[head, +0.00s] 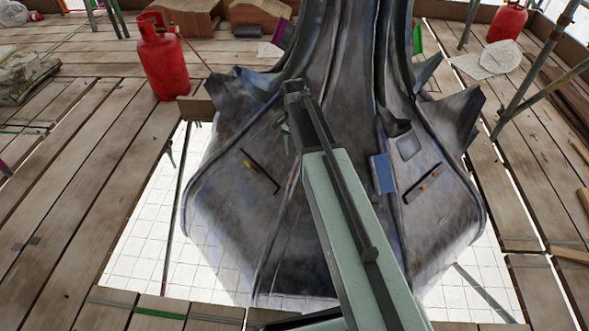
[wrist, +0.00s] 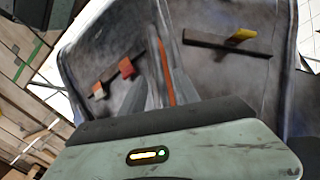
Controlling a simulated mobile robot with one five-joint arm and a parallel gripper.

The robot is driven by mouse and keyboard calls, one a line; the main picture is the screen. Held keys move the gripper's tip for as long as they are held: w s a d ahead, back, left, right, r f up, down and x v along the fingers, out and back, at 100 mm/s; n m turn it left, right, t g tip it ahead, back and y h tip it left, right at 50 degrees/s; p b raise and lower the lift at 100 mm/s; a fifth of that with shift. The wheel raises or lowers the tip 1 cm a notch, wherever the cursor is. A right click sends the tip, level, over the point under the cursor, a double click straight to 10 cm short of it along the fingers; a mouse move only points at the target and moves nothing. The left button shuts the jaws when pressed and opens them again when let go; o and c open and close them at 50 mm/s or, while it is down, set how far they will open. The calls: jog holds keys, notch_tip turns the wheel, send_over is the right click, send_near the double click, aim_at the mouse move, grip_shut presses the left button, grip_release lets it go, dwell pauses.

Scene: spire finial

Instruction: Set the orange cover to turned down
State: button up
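A narrow orange strip (wrist: 166,62) runs along a seam of the dark metal spire in the wrist view. A thin orange line (head: 292,178) shows beside my arm in the head view. I cannot tell for sure which orange part is the cover, or its setting. In the wrist view a dark bar left of the strip carries a red-orange block (wrist: 127,68) and a paler block (wrist: 99,90). The head view shows a small orange piece (head: 436,173) on the right-hand bar. My gripper (head: 291,118) is near the spire's middle, its fingers too unclear to read.
Another dark bar carries a yellow block (wrist: 240,35). A blue panel (head: 382,174) is on the spire (head: 345,230), right of my arm. Plank decking surrounds an opening with white tiles below. A red gas bottle (head: 163,57) stands left; scaffold poles (head: 540,85) stand right.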

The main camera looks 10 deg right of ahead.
aim_at(295, 165)
notch_tip(295, 165, down, 8)
jog(key=b, duration=0.7)
jog(key=shift+s+r, duration=0.1)
jog(key=shift+r, duration=0.2)
jog(key=shift+c, duration=0.4)
grip_shut()
jog(key=shift+d, duration=0.1)
jog(key=shift+s+d, duration=0.15)
